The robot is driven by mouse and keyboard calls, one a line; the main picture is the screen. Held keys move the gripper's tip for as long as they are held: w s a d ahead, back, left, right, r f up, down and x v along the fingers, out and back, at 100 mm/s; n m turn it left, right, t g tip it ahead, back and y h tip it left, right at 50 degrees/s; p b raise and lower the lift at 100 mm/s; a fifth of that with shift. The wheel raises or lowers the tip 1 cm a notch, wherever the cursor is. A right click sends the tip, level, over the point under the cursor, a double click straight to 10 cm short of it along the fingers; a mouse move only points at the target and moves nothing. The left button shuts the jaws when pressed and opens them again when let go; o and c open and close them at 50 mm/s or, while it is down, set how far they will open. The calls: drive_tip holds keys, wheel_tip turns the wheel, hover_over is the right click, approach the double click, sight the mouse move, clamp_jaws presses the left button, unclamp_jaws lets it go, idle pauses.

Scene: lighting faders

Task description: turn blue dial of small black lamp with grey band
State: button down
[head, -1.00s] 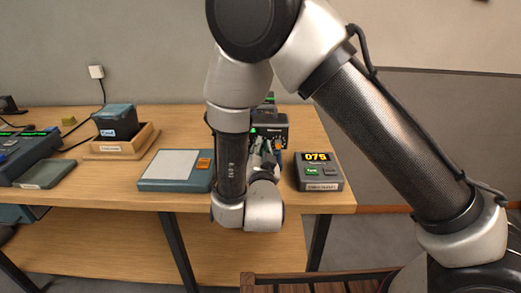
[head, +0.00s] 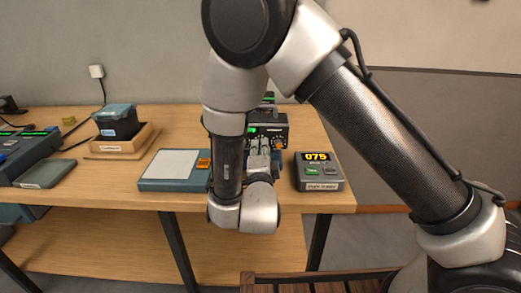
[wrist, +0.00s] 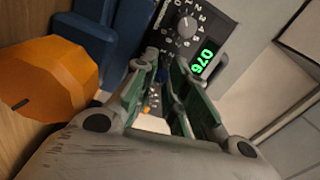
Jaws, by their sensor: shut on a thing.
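The small black lamp (head: 271,133) stands on the wooden table, partly hidden behind my arm and gripper in the head view. In the wrist view its black panel (wrist: 166,42) shows a grey knob with white marks around it and a green number display (wrist: 203,57) that appears to read 076. The blue dial (wrist: 162,75) shows between my green-padded fingertips. My gripper (wrist: 157,72) is shut on the blue dial. It also shows in the head view (head: 263,150), in front of the lamp. The grey band is hard to make out.
A dark grey box with a yellow 075 display (head: 320,171) stands close to the right. A teal box with a pale top (head: 172,165) and orange button lies to the left. A wooden tray (head: 110,153) is farther left. A large orange part (wrist: 50,78) is close in the wrist view.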

drive_tip(key=shift+m, duration=0.8)
drive_tip(key=c, duration=1.4)
unclamp_jaws()
drive_tip(key=shift+o, duration=0.2)
drive_tip(key=s, duration=1.2)
drive_tip(key=shift+a+f, duration=0.15)
drive_tip(key=shift+f, duration=0.2)
